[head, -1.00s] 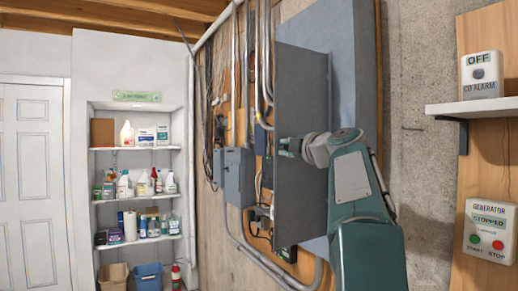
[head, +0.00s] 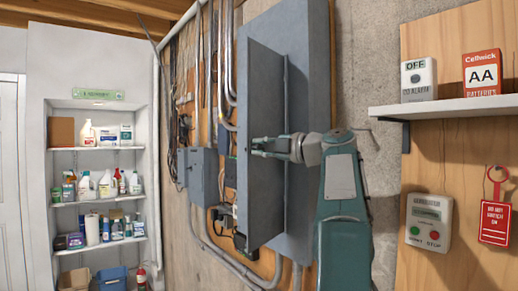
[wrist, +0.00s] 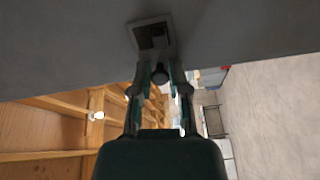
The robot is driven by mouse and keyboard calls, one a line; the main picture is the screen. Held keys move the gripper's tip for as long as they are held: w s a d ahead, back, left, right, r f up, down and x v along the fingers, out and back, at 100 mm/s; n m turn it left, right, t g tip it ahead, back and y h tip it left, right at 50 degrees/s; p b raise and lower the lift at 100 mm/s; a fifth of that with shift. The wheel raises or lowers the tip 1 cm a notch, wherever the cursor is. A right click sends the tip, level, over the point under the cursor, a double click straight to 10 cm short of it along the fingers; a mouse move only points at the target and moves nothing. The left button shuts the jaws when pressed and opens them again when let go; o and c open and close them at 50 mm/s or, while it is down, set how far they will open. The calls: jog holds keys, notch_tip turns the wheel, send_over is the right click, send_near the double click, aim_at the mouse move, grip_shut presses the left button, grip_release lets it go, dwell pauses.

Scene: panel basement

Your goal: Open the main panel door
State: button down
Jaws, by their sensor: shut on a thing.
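The inside of the box is hidden behind the door. My gripper (head: 258,147) reaches in from the right to the door, about halfway up. In the wrist view, my gripper (wrist: 160,78) is shut on a dark rounded handle (wrist: 160,73). The handle is beside a small square latch plate (wrist: 151,36) on the grey door surface. The exact contact of the fingertips is partly dark.
Smaller grey boxes (head: 198,175) and conduits (head: 230,255) lie left of the door. At right, a white shelf (head: 450,107) holds a CO alarm (head: 418,80) and a battery pack (head: 482,72). Below are a generator switch (head: 429,222) and a red tag (head: 496,222). Stocked shelves (head: 100,200) stand at left.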

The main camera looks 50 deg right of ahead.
jog(key=shift+w+d+f, duration=0.1)
jog(key=shift+d+f, duration=0.05)
jog(key=shift+f, duration=0.15)
jog(key=c, duration=0.7)
grip_release()
jog(key=shift+o, duration=0.5)
jog(key=shift+r, duration=0.15)
jog(key=s+d, duration=0.1)
jog(key=s, duration=1.1)
jog(key=shift+d, duration=0.25)
